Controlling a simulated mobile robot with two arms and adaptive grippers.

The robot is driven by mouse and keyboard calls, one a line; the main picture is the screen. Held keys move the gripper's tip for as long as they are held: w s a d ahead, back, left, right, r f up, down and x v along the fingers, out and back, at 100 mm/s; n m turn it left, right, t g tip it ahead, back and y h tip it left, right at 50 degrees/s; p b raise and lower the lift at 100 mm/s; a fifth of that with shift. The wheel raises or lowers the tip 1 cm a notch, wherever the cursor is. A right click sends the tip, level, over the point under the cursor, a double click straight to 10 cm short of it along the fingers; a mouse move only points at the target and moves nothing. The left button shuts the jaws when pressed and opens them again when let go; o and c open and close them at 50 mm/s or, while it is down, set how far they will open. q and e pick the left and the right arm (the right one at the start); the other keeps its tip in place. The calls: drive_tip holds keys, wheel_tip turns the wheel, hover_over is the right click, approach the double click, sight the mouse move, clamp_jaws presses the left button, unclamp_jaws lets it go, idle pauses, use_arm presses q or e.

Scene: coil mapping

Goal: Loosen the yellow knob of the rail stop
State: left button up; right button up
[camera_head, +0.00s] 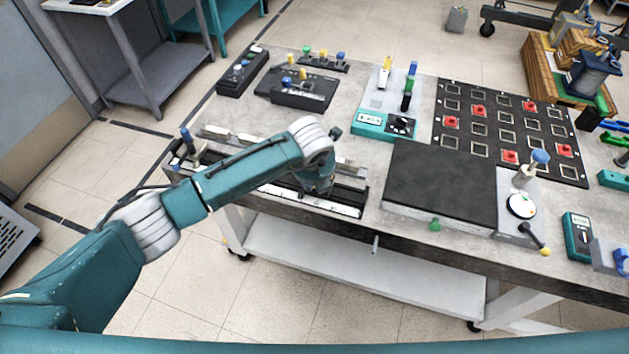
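The rail (345,201) with white scale strips runs along the front left part of the table. My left arm reaches across it from the left, and my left gripper (316,186) is low over the rail's right part. Its fingers are dark and small here, so I cannot tell whether they are open or hold anything. I cannot make out a yellow knob on the rail; my arm and gripper cover much of it. My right gripper is not in view.
A dark flat-topped block (440,180) stands right of the rail. A teal-fronted instrument (385,125) and black boxes with coloured knobs (302,92) are behind. Farther right are a black grid board (480,140) and a yellow-ball lever (545,252).

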use_arm(q)
drive_tip(key=shift+w+d+r+n+b, duration=0.2)
drive_tip(key=shift+n+b, duration=0.1)
drive_tip(key=shift+n, duration=0.2)
drive_tip(key=shift+r, duration=0.1)
drive_tip(key=o, duration=1.1)
drive_tip(key=v, duration=1.1)
drive_tip(key=shift+s+d+r, duration=0.2)
drive_tip(key=shift+s+r, duration=0.05)
drive_tip(key=shift+r, duration=0.05)
